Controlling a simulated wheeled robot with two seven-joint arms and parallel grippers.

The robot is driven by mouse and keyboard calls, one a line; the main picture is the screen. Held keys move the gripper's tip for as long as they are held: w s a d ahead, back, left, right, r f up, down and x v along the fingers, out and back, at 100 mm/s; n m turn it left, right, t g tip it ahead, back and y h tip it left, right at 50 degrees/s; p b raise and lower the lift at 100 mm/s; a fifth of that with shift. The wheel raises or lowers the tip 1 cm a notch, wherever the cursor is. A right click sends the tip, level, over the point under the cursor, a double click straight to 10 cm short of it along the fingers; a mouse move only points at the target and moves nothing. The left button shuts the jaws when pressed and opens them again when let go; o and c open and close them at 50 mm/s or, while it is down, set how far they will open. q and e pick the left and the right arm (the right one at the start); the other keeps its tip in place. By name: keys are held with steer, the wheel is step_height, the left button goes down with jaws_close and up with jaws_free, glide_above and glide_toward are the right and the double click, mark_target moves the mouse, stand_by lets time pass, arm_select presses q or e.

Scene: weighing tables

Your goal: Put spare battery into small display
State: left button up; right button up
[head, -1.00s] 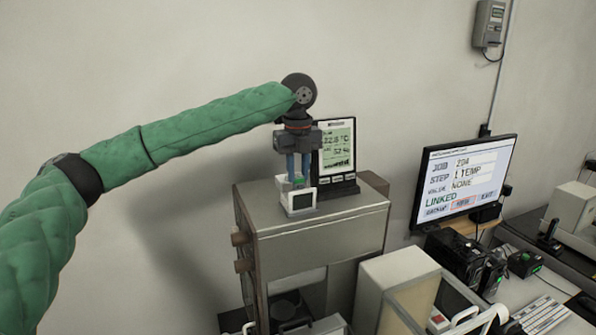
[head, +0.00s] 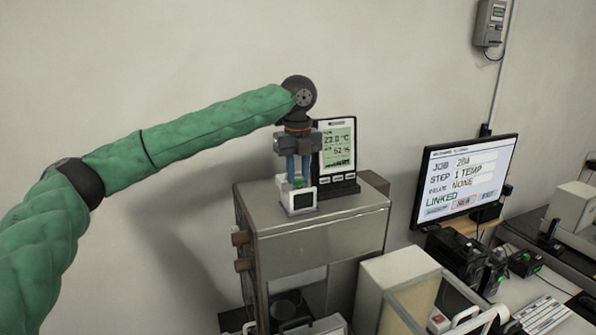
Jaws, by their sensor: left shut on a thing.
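The small display (head: 303,201) is a white box with a dark blank screen, standing upright on top of a grey cabinet. My left gripper (head: 299,180) points straight down over it, its blue fingers shut on the spare battery. Only a bit of green of the battery (head: 299,184) shows between the fingertips, at the top of the small display. The battery's lower part is hidden, so I cannot tell how deep it sits in the display. My right gripper is not in view.
A larger display (head: 338,150) with temperature readings stands just behind and right of the gripper on the grey cabinet (head: 335,222). A monitor (head: 465,180), black charger-like boxes (head: 463,258) and a beige device (head: 395,283) are to the right. The cabinet top's front is clear.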

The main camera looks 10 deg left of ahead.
arm_select(q)
steer(key=shift+f, duration=1.1)
steer(key=o, duration=1.5)
steer(key=shift+r, duration=4.05)
